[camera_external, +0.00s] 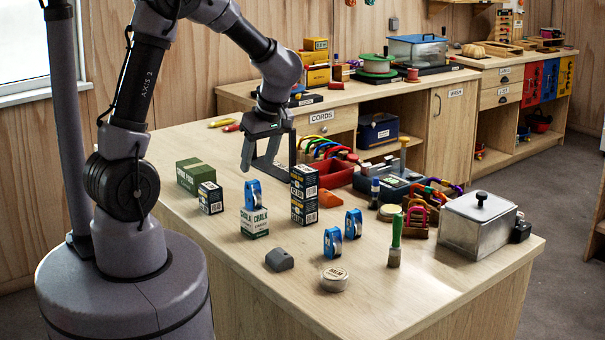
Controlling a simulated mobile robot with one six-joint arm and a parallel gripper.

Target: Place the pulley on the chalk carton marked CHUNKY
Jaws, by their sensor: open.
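Three blue pulleys are in view. One pulley (253,194) stands upright on top of a white and green chalk carton (254,223); the other two, a front pulley (333,243) and a rear pulley (353,223), stand on the bench to the right. The carton's word CHALK shows, but its smaller print is too small to read. Dark cartons stand on either side: a single one (210,198) at left and a stack (304,193) at right. I cannot tell which carton is marked CHUNKY. My gripper (262,170) is open and empty, pointing down above and behind the pulley-topped carton.
A green box (195,176) lies at left. A grey block (280,260), a round tin (334,279) and a green-handled brush (395,240) are in front. A red bin (337,174) and a metal box (477,220) stand at right. The bench's front left is clear.

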